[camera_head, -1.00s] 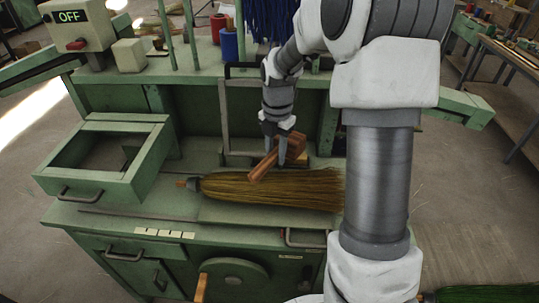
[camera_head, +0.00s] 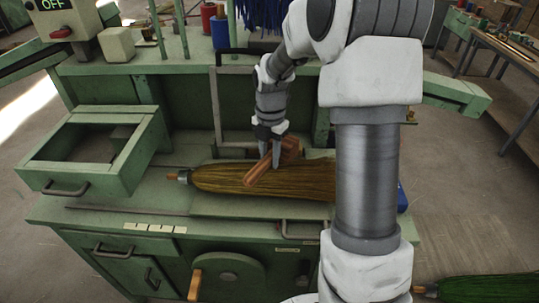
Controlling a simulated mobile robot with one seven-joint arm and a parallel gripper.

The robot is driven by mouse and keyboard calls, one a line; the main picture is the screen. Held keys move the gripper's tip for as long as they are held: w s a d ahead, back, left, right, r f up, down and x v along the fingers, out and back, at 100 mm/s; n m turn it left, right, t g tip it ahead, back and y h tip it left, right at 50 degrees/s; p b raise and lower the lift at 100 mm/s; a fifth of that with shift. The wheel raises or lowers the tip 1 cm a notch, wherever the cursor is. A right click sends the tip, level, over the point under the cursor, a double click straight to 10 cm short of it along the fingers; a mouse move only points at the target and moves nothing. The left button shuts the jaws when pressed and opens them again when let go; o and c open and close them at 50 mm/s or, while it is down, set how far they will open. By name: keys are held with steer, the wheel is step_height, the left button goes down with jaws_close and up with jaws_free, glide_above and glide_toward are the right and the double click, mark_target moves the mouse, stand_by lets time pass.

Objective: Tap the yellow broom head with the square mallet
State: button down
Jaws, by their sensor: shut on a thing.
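The yellow broom (camera_head: 215,178) lies flat across the green machine's bench, its orange-brown handle end at the left and its bristles running right behind my arm. My gripper (camera_head: 276,160) points down above the middle of the broom, shut on the wooden square mallet (camera_head: 258,170). The mallet is tilted, its near end low over the bristles and its far end behind my fingers. I cannot tell whether it touches the broom. The broom's right end is hidden by my arm.
An open green drawer (camera_head: 40,180) stands left of the broom. A grey metal frame (camera_head: 218,105) rises behind my gripper. A control box reading OFF (camera_head: 65,18) is at the upper left. A green broom (camera_head: 475,288) lies at the lower right.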

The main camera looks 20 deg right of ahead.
step_height(320, 180, down, 7)
steer(key=b, duration=0.3)
steer(key=shift+r+b, duration=0.2)
steer(key=shift+b, duration=0.15)
step_height(320, 180, up, 6)
steer(key=p, duration=0.5)
steer(key=shift+r+p, duration=0.2)
steer(key=shift+p, duration=0.2)
steer(key=shift+f, duration=0.1)
